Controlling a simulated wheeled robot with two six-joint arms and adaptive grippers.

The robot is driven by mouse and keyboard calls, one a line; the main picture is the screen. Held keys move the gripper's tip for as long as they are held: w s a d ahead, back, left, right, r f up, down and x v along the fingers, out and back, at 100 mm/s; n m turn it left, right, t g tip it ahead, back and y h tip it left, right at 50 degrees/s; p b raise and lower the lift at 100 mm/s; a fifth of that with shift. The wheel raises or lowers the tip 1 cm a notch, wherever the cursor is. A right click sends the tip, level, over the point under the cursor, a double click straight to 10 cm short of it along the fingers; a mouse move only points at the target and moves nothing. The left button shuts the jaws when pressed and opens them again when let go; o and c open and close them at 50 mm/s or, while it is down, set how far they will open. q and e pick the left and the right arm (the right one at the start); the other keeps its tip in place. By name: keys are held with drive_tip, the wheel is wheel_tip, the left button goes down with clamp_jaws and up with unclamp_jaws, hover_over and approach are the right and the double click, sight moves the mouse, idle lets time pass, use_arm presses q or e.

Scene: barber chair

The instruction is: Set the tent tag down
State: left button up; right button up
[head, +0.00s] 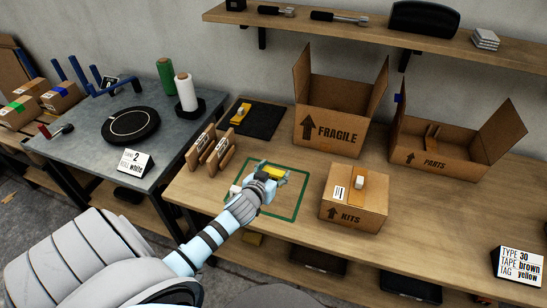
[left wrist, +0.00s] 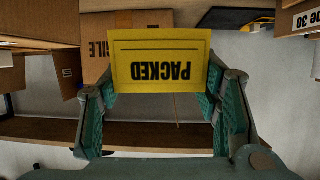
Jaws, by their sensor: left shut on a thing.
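My left gripper (head: 262,178) is shut on the yellow tent tag (head: 272,171). In the head view it is over the green outlined rectangle (head: 297,203) on the wooden bench; whether the tag touches the bench I cannot tell. In the left wrist view the tag (left wrist: 160,52) shows its face with the word PACKED upside down, between the two green finger pads. My right gripper is not in view.
The closed KITS box (head: 350,215) stands right of the outline. Wooden holders (head: 210,148) stand to its left. Open FRAGILE (head: 340,125) and PARTS (head: 440,155) boxes stand behind. A sign (head: 519,266) stands at front right. Bare bench lies around the outline.

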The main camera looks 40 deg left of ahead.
sight(274, 171)
use_arm(q)
wheel_tip(274, 171, up, 8)
drive_tip(key=shift+p, duration=0.7)
drive_tip(key=shift+d+m+h, duration=0.15)
drive_tip(key=shift+m+h, duration=0.15)
drive_tip(key=shift+h, duration=0.1)
drive_tip(key=s+d+r+m+h, duration=0.2)
drive_tip(key=d+r+m+h, duration=0.65)
drive_tip(key=d+r, duration=0.3)
drive_tip(key=s+d+r+m+g+h, duration=0.2)
drive_tip(key=s+d, duration=0.1)
drive_tip(key=s, duration=0.2)
drive_tip(key=s+d+r+m+g+h, duration=0.2)
drive_tip(key=s+d+m+g+h, duration=0.1)
drive_tip(key=s, duration=0.3)
drive_tip(key=shift+s+d+h, duration=0.3)
drive_tip(key=shift+d+h, duration=0.05)
drive_tip(key=shift+d, duration=0.3)
